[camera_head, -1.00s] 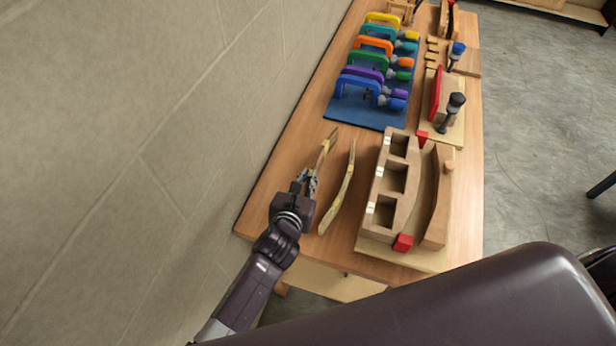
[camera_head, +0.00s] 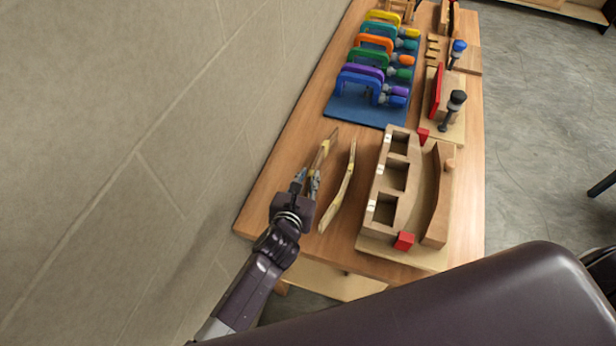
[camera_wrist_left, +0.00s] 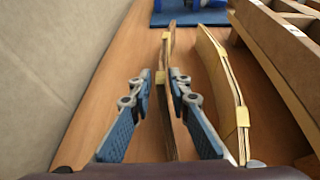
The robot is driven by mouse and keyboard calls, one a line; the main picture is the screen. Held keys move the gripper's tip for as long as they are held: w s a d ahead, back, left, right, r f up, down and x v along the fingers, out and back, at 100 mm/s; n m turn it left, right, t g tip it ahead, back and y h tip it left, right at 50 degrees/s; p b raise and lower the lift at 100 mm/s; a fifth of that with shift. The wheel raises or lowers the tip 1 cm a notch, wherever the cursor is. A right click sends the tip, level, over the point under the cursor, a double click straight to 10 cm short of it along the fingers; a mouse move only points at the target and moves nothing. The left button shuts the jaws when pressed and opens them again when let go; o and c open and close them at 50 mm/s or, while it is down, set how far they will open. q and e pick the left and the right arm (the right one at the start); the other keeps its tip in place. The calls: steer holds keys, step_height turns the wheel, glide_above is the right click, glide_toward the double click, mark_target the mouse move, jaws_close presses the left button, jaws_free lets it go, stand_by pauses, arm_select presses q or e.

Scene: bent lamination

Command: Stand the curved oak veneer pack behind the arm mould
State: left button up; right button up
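Two thin curved veneer packs with yellow tape bands stand on edge on the bench, left of a large wooden mould (camera_head: 411,195). I cannot tell by grain which is oak. The left pack (camera_head: 325,150) is nearer the wall; the right pack (camera_head: 343,188) is paler and stands between it and the mould. My left gripper (camera_head: 309,175) is open around the near part of the left pack. In the left wrist view, its blue-padded fingers (camera_wrist_left: 160,82) lie either side of the left pack (camera_wrist_left: 167,97), with gaps. The right pack (camera_wrist_left: 222,75) is outside them. My right gripper is not in view.
A blue mat (camera_head: 367,108) with several coloured clamps lies beyond the packs. A smaller red-faced mould (camera_head: 437,95) with a black-knobbed clamp (camera_head: 453,110) stands back right. The wall (camera_head: 180,120) runs close along the left. A strip of bare bench lies between wall and packs.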

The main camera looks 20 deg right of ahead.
arm_select(q)
steer(key=shift+o, duration=1)
steer(key=shift+s, duration=0.1)
steer(key=v, duration=1.2)
